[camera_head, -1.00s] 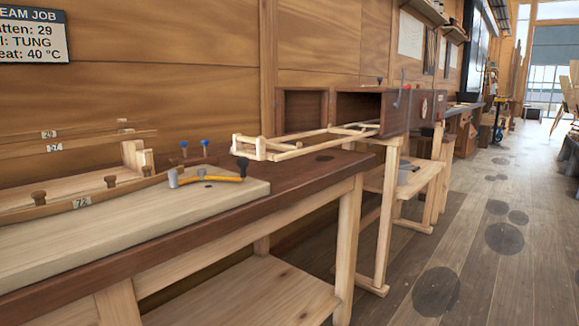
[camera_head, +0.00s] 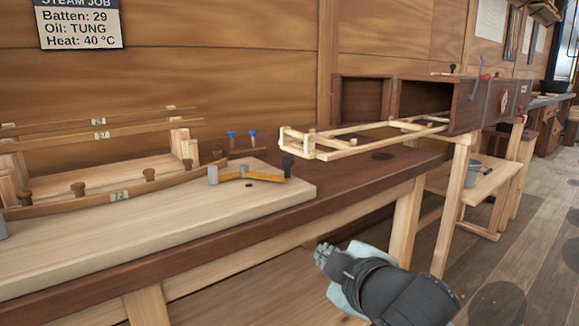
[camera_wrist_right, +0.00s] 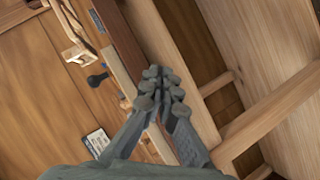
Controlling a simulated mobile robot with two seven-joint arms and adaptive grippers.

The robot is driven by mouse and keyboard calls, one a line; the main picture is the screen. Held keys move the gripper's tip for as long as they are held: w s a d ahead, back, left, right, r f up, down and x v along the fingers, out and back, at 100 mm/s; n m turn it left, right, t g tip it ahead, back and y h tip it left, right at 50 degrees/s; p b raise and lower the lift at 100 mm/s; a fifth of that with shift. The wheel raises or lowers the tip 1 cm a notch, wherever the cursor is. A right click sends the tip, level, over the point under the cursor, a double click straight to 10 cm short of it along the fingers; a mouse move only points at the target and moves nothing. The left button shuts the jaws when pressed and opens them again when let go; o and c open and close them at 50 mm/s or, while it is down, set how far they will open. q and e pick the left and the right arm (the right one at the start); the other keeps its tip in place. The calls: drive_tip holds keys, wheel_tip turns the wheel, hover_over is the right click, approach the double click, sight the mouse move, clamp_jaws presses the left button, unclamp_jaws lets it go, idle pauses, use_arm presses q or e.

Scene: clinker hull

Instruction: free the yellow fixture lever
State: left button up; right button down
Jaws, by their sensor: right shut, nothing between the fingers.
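The yellow fixture lever (camera_head: 265,177) lies over the right end of the pale board (camera_head: 170,215) in the head view. Its dark knob (camera_head: 287,165) is at the right end, near a grey cylindrical post (camera_head: 213,174) at the left. In the right wrist view the dark knob (camera_wrist_right: 97,79) shows left of my fingers; the lever itself is hard to make out there. My right gripper (camera_head: 323,254) is shut and empty, in front of the bench edge, below and right of the lever and apart from it. It also shows shut in the right wrist view (camera_wrist_right: 163,88). My left gripper is not in view.
A curved batten labelled 72 (camera_head: 150,185) lies along the board against wooden pegs. A light wooden rack (camera_head: 345,152) extends from an open brown box (camera_head: 425,97). The bench's dark front edge (camera_head: 350,195) lies between gripper and lever.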

drive_tip(key=w+a+r+n+t+y, duration=0.1)
drive_tip(key=a+r+n, duration=0.2)
drive_tip(key=r, duration=0.3)
drive_tip(key=w+a+r+n+t+y, duration=0.1)
drive_tip(key=a+r+n, duration=0.15)
drive_tip(key=r, duration=0.45)
drive_tip(key=shift+n, duration=0.35)
drive_tip(key=x, duration=0.5)
drive_tip(key=p+x, duration=0.1)
drive_tip(key=x, duration=0.4)
drive_tip(key=shift+r, duration=0.2)
drive_tip(key=shift+w+d+f, duration=0.15)
drive_tip(key=shift+w+d, duration=0.15)
drive_tip(key=shift+w, duration=0.25)
drive_tip(key=shift+w+d+f, duration=0.15)
drive_tip(key=shift+w+d, duration=0.2)
drive_tip(key=shift+w, duration=0.15)
drive_tip(key=shift+w+d+f, duration=0.1)
drive_tip(key=shift+w+d, duration=0.15)
drive_tip(key=shift+w, duration=0.3)
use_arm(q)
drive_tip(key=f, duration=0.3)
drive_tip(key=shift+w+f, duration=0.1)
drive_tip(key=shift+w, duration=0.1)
